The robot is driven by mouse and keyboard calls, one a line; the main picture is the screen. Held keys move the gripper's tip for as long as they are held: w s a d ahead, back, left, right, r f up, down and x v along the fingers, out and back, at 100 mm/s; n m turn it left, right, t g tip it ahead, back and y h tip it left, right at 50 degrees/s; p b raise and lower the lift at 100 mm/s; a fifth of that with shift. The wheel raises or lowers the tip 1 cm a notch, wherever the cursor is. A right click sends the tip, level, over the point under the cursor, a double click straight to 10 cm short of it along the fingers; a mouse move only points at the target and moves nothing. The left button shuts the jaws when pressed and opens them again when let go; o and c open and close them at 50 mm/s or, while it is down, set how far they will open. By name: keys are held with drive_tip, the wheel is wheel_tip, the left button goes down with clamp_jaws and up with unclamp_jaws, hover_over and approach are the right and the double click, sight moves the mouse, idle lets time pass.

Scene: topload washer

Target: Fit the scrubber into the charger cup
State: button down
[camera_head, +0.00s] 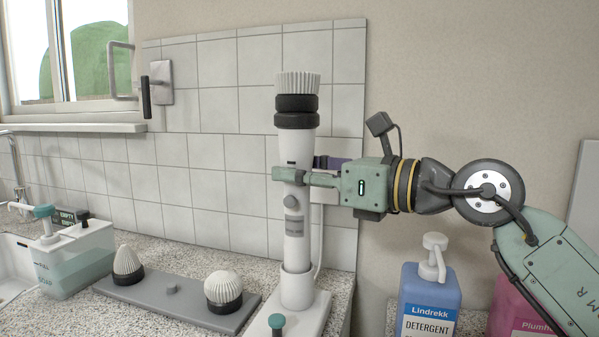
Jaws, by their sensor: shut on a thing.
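The scrubber (294,219) is a tall white handle with black rings and a ribbed white brush head on top. It stands upright in the head view. My gripper (291,176) reaches in from the right and is shut on the middle of the handle. The charger cup (297,290) is a white cup on a pale base at the bottom centre, directly below the scrubber. The scrubber's lower end meets the cup's rim and looks to be inside it. The rim hides the tip, so I cannot tell how deep it sits.
A grey tray (170,291) with two spare brush heads (223,288) lies left of the cup. A teal-topped knob (277,323) stands in front. A blue detergent bottle (430,300) and a pink bottle (515,310) stand at the right. A tiled wall is behind.

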sight(316, 120)
drive_tip(key=shift+f+b, duration=1.15)
drive_tip(key=shift+f, duration=0.1)
drive_tip(key=c, duration=1.1)
unclamp_jaws()
drive_tip(key=shift+f, duration=0.1)
wheel_tip(316, 120, up, 10)
drive_tip(key=shift+r, duration=0.1)
